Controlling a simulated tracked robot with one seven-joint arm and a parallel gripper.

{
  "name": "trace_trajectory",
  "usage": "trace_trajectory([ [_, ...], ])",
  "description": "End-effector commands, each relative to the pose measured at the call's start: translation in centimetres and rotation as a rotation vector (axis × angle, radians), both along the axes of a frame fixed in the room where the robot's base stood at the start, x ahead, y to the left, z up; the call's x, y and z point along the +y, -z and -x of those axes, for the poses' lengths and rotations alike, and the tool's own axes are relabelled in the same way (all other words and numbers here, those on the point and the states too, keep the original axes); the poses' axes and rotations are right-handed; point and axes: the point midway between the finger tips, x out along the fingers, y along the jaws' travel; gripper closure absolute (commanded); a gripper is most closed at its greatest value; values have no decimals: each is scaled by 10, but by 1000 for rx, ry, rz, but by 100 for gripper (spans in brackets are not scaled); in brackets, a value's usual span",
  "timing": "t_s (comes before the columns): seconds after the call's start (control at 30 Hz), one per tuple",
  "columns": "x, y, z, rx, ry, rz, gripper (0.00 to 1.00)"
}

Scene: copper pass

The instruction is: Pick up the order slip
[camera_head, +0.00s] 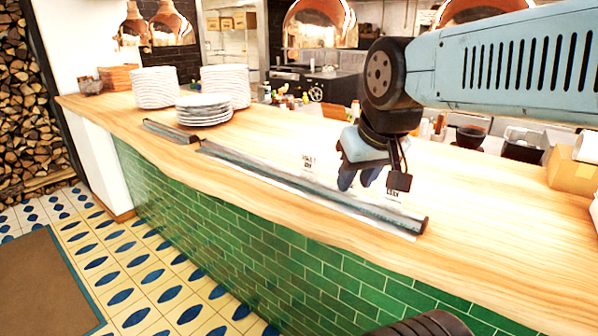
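A long metal ticket rail (270,176) lies along the front edge of the wooden counter. A small white order slip with dark print (308,163) stands at the rail, left of my gripper. Another small white slip (392,195) shows at the rail just right of my gripper, partly below a dark part of my wrist. My gripper (357,184) hangs over the rail between the two slips, pointing down. Its two dark blue fingers look apart, with nothing seen between them. Whether the fingertips touch the rail is unclear.
Stacks of white plates (204,109) stand at the counter's far left end. A shorter dark rail piece (170,131) lies before them. A dark bowl (473,136), a metal container (524,145) and a cardboard box (572,172) are at the right. The wooden counter (480,215) is bare at front right.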

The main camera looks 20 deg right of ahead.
Motion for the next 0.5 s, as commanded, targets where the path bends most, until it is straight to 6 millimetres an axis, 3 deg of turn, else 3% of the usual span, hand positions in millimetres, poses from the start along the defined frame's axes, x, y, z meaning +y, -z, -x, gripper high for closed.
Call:
trace_trajectory([
  [0.17, -5, -16, -29, 58, -63, 24, 65],
  [0.5, -7, -46, -118, 214, -256, 88, 65],
])
